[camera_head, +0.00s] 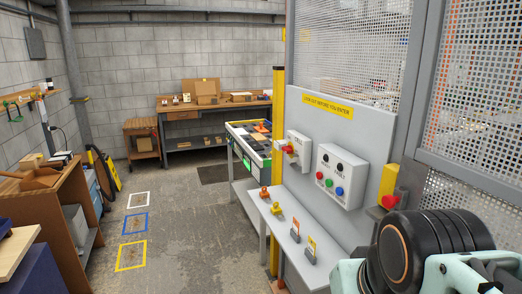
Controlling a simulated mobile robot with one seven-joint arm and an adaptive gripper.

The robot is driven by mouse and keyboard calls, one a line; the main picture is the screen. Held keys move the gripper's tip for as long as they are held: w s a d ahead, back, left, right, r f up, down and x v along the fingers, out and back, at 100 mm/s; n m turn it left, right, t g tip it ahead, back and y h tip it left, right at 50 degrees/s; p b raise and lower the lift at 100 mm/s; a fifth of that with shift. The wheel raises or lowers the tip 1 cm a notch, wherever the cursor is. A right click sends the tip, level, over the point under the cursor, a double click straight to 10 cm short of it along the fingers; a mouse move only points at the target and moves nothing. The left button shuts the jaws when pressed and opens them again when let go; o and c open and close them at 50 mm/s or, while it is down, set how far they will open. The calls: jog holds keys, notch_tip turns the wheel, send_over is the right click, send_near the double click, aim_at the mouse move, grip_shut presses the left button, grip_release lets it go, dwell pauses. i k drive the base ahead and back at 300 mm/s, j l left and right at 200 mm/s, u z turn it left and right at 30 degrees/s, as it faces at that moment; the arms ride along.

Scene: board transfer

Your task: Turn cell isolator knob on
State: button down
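Parts of my arm, black and pale green, fill the lower right corner, in front of the panel's right end. My gripper's fingers do not show.
A narrow grey shelf (291,240) under the panel bears orange and yellow lock-like pieces and small tags. A yellow post (277,120) stands at the panel's left edge. Mesh fencing (475,95) rises right.

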aim_at(288, 149)
jog(key=i+j, duration=0.2)
jog(key=i, duration=0.15)
jog(key=i+j, duration=0.2)
jog(key=i, duration=0.15)
jog(key=i+j+z, duration=0.1)
jog(key=i+j, duration=0.5)
jog(key=i+u, duration=0.1)
jog(key=i, duration=0.3)
